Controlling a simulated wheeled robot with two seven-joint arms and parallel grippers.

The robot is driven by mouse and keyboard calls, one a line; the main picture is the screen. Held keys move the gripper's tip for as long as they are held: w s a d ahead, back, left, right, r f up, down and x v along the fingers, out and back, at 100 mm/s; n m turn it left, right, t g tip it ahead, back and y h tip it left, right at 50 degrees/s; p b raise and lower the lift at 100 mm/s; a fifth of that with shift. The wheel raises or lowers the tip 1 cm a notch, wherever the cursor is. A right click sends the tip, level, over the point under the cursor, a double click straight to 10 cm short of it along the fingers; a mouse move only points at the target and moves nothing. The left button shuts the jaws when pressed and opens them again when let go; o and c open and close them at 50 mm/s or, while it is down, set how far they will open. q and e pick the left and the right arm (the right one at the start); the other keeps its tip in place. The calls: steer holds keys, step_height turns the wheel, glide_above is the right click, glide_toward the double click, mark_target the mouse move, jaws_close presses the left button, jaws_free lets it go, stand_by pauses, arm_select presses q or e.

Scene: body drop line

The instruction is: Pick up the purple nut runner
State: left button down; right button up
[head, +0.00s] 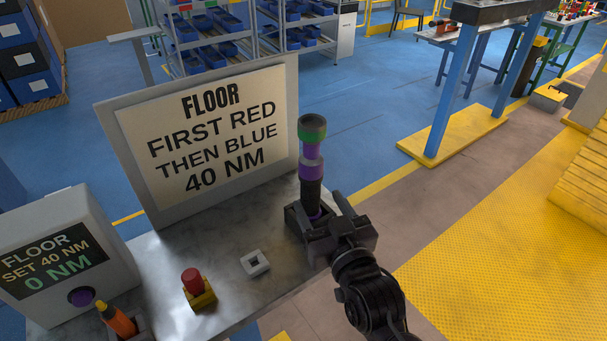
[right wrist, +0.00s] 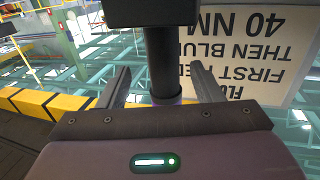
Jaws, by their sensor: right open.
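The purple nut runner (head: 311,168) stands upright near the right edge of the grey bench, with purple bands, a dark grip and a green ring near its top. Its lower end is hidden by my right gripper (head: 319,213) and dark parts around it. In the right wrist view, the jaws of my right gripper (right wrist: 161,88) are apart, one on each side of the runner's dark shaft (right wrist: 162,62). Gaps show between the shaft and both fingers. My left gripper is not in view.
A sign board (head: 218,135) stands behind the bench (head: 225,305). A torque display box (head: 62,262), an orange tool (head: 120,320), a red piece on a yellow base (head: 197,290) and a white square socket (head: 255,263) are to the left. Yellow matting (head: 500,250) lies right.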

mark_target(315, 194)
steer(key=w+p, duration=0.1)
steer(key=w+a+r+p, duration=0.1)
steer(key=shift+w+a+r, duration=0.2)
steer(key=shift+w, duration=0.2)
steer(key=x, duration=0.1)
steer(key=p+x, duration=0.1)
steer(key=shift+w+a+f, duration=0.2)
steer(key=shift+w+f, duration=0.05)
steer(key=shift+w+a+f, duration=0.1)
steer(key=shift+w+a, duration=0.05)
steer(key=shift+w, duration=0.25)
steer(key=shift+c, duration=0.2)
steer(key=c, duration=1.2)
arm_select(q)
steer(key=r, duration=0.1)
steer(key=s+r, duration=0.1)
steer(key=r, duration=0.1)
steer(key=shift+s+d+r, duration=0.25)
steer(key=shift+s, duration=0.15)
arm_select(e)
jaws_close()
steer(key=shift+r, duration=0.2)
